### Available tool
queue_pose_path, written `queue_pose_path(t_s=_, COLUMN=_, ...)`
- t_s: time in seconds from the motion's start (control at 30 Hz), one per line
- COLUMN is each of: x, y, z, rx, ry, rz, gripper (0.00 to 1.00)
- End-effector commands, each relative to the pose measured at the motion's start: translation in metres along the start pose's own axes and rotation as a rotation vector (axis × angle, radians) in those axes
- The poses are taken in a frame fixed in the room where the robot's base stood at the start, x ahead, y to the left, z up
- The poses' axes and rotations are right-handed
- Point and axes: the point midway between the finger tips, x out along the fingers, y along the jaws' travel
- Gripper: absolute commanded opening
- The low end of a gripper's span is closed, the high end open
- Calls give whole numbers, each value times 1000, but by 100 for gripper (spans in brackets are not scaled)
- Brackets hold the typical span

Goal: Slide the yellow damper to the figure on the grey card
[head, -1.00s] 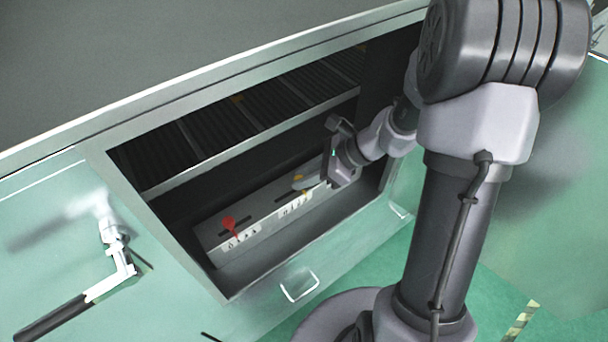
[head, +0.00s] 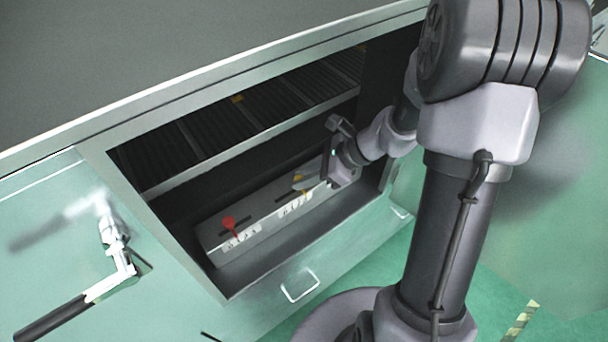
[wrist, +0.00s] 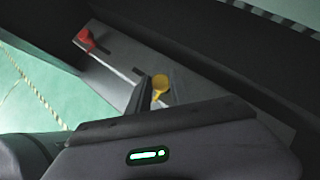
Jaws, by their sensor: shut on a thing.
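The yellow damper (wrist: 159,84) shows in the wrist view at the tips of my gripper (wrist: 152,95), which is shut on it. In the head view the yellow damper (head: 299,179) is a small yellow spot on the pale panel (head: 262,238) inside the open cabinet, just left of my gripper (head: 328,174). White scale labels with figures sit below the slots; the figures are too small to read. I cannot make out a grey card in either view.
A red damper (head: 229,222) stands at the left part of the same panel, and in the wrist view it (wrist: 86,38) is at upper left. The cabinet frame (head: 190,250) surrounds the recess. A ribbed shelf (head: 215,130) lies above the panel.

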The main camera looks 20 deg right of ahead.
Motion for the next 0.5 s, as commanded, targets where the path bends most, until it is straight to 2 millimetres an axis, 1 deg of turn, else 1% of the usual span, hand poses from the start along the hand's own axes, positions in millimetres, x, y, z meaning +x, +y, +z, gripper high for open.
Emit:
queue_pose_path(t_s=0.07, x=2, y=2, z=2, rx=-1, ry=-1, rz=-1, gripper=0)
queue_pose_path(t_s=0.23, x=11, y=14, z=10, rx=-2, ry=-2, rz=0, gripper=0)
queue_pose_path(t_s=0.43, x=10, y=14, z=11, rx=0, ry=-2, rz=-1, gripper=0)
queue_pose_path(t_s=0.47, x=10, y=14, z=11, rx=0, ry=-2, rz=-1, gripper=27)
queue_pose_path(t_s=0.5, x=10, y=14, z=11, rx=0, ry=-1, rz=-1, gripper=35)
